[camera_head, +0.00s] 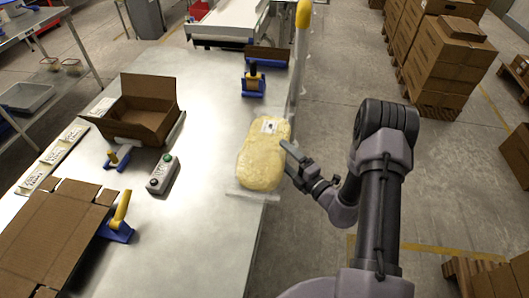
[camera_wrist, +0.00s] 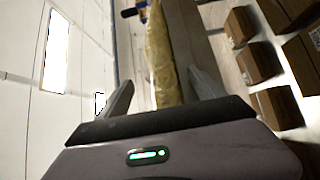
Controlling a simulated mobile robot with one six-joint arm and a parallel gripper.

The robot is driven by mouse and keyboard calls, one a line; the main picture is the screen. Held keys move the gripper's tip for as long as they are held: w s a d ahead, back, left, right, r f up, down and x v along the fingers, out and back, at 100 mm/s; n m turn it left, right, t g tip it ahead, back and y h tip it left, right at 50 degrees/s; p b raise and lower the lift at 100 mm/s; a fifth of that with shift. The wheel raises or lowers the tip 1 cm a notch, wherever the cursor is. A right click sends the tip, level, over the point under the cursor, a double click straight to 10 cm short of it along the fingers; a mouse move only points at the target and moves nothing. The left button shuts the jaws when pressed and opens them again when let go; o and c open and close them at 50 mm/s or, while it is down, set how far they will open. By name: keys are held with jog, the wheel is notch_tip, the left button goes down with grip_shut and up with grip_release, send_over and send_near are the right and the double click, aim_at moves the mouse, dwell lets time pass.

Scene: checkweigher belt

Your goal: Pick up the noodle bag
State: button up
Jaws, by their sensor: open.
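The noodle bag (camera_head: 262,160) is a pale yellow, plump pack with a small white label near its far end. It lies on the metal table (camera_head: 195,230) close to the right edge. My gripper (camera_head: 287,160) is at the bag's right side, low by the table edge. In the wrist view the bag (camera_wrist: 163,60) stands between the two spread fingers of my gripper (camera_wrist: 160,88). The jaws are open. I cannot tell whether either finger touches the bag. The far finger is partly hidden by the bag in the head view.
An open cardboard box (camera_head: 140,105), a grey button box (camera_head: 163,174) and a blue-yellow tape dispenser (camera_head: 118,225) stand left of the bag. Flattened cardboard (camera_head: 50,235) lies at the near left. A yellow-topped post (camera_head: 302,25) rises at the table's right edge. Stacked cartons (camera_head: 450,55) stand beyond.

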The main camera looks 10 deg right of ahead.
jog(key=shift+w+a, duration=0.2)
jog(key=shift+w, duration=0.25)
jog(key=shift+r, duration=0.1)
grip_shut()
